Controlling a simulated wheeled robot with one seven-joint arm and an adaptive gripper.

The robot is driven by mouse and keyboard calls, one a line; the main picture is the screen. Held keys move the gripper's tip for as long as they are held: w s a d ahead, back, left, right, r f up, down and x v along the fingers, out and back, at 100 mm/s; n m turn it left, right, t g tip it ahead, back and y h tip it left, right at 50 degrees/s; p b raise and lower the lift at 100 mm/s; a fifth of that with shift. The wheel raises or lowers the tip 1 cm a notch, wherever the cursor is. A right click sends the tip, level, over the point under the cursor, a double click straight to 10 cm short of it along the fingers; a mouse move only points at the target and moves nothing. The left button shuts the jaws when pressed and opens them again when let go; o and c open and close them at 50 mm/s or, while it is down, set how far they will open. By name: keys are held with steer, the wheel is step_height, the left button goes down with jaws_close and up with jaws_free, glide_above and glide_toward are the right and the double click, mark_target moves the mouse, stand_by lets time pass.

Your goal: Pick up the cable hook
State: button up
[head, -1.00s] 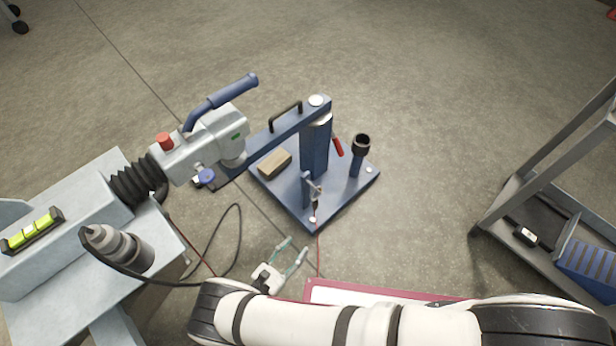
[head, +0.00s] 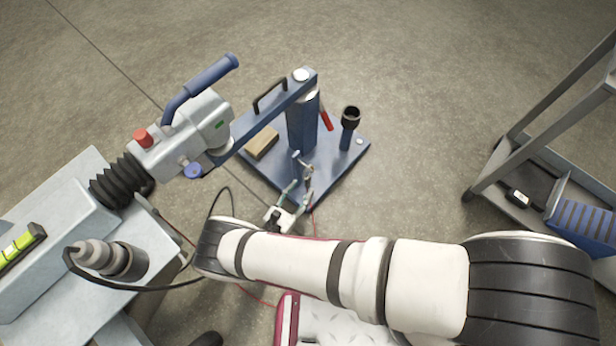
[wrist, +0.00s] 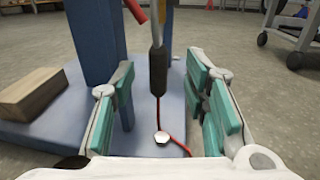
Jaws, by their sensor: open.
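The cable hook, a metal rod with a black grip and a red cord at its lower end, shows upright in the wrist view (wrist: 158,72). In the head view its metal upper part (head: 308,170) is small, at the front of the blue stand (head: 342,170); its lower part is hard to make out there. My gripper (head: 298,192) is open, with a teal-padded finger on each side of the black grip in the wrist view (wrist: 160,98). Neither finger appears to touch it. I cannot tell how deep the grip sits between the fingers.
The stand's blue column (head: 303,120) rises just behind the hook, and a wooden block (head: 262,142) lies on its base. A dark-topped tube (head: 349,128) stands at right. The grey coupling (head: 180,140) is on the left, a metal cart (head: 510,185) on the right.

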mark_target(306, 182)
steer(key=x, duration=0.5)
steer(key=shift+w+r, duration=0.1)
steer(key=shift+r, duration=0.2)
jaws_close()
